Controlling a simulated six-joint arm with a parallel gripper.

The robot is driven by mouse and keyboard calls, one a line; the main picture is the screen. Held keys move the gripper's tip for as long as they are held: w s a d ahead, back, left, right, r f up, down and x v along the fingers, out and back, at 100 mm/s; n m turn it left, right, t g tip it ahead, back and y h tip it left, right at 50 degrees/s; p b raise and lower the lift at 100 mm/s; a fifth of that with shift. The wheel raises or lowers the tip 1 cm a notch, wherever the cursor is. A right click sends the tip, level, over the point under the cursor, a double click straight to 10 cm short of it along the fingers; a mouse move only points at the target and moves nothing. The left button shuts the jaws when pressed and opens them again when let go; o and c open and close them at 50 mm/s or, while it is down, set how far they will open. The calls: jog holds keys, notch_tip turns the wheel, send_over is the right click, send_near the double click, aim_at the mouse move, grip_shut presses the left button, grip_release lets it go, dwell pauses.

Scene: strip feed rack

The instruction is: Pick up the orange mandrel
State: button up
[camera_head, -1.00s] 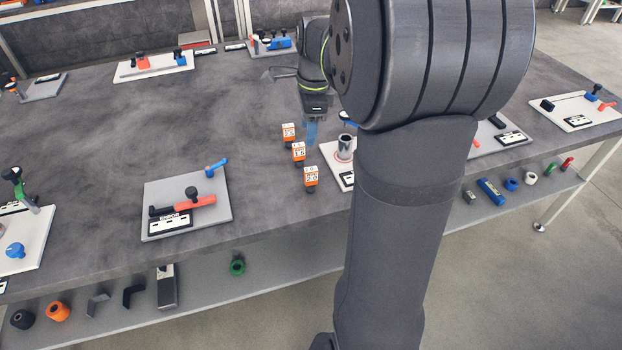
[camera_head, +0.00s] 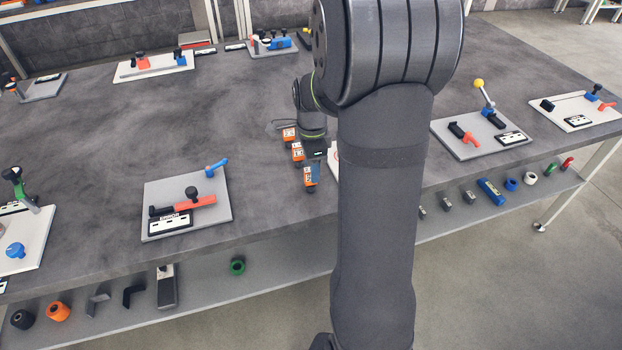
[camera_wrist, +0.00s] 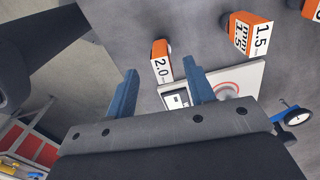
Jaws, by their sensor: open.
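Three orange blocks with white number labels stand in a row on the grey table. The nearest, labelled 2.0 (camera_head: 311,178), also shows in the wrist view (camera_wrist: 161,62), just beyond the gap between my fingertips. The middle one, labelled 1.5 (camera_head: 297,152), is farther right in the wrist view (camera_wrist: 249,37). The third (camera_head: 289,134) is at the far end of the row and cut off at the wrist view's top right (camera_wrist: 312,9). My gripper (camera_wrist: 163,85) has two blue fingers, apart with nothing held. In the head view the gripper partly overlaps the blocks.
A white board (camera_wrist: 252,75) with a red ring lies beside the blocks, mostly hidden by my arm in the head view. A grey board (camera_head: 220,215) with a red-and-black tool lies to the left. The table between them is clear.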

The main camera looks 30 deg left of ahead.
aim_at(311, 184)
notch_tip(311, 184, down, 5)
jog(key=shift+a+r, duration=0.15)
jog(key=shift+w, duration=0.1)
grip_shut()
jog(key=shift+r, duration=0.1)
notch_tip(311, 184, up, 4)
jog(key=shift+r, duration=0.2)
jog(key=d+r, duration=0.6)
jog(key=d, duration=0.5)
jog(key=w+a+r, duration=0.2)
jog(key=w+a, duration=0.2)
jog(key=w, duration=0.4)
jog(key=w+a+r, duration=0.2)
jog(key=w+a, duration=0.1)
jog(key=w, duration=0.4)
jog(key=shift+w+a+r+n, duration=0.3)
jog(key=shift+w+a+n, duration=0.05)
jog(key=shift+a+n, duration=0.05)
